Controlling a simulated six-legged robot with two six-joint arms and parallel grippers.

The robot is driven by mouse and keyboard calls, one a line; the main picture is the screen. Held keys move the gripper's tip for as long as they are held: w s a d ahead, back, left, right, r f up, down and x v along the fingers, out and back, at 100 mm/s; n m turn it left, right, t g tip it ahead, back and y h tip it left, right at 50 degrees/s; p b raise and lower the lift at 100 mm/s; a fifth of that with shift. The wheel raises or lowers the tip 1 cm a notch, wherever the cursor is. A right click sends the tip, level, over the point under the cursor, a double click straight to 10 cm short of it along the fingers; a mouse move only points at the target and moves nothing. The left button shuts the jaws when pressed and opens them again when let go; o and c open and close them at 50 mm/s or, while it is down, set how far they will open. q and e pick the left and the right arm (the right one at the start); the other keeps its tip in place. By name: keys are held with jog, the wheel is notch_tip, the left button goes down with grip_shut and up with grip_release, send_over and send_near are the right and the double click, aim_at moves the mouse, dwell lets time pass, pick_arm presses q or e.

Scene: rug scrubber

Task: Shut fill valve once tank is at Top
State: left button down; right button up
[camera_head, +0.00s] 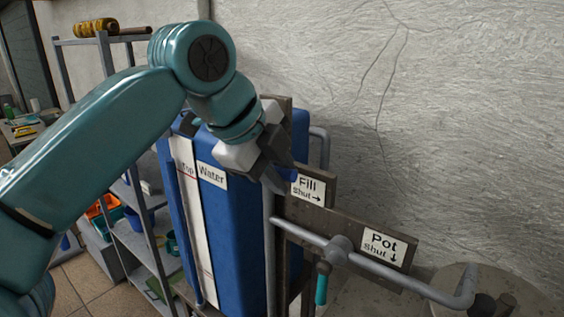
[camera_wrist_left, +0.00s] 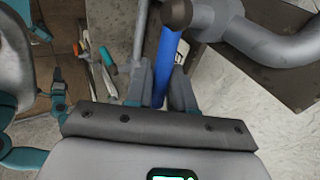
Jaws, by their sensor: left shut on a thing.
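The blue water tank (camera_head: 232,235) stands against the wall, with a "Water" label and a white gauge strip (camera_head: 188,215). The strip's "Top" mark is partly visible beside a red line; I cannot read the level. My left gripper (camera_head: 277,172) is at the upper right of the tank, beside the "Fill / Shut →" sign (camera_head: 308,188). In the left wrist view, its fingers (camera_wrist_left: 160,88) are shut on the blue fill valve handle (camera_wrist_left: 165,50). My gripper hides most of this valve in the head view. My right gripper is not in view.
The "Pot / Shut ↓" sign (camera_head: 383,247) is at lower right. The pot valve's teal handle (camera_head: 321,284) hangs down from a grey pipe (camera_head: 430,291). A metal shelf (camera_head: 145,240) with bins stands left of the tank. Bare wall (camera_head: 460,110) fills the right.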

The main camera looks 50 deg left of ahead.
pick_arm(q)
jog(key=shift+f+y, duration=0.35)
jog(key=shift+y, duration=0.15)
jog(key=c, duration=1.1)
grip_release()
jog(key=shift+c, duration=0.2)
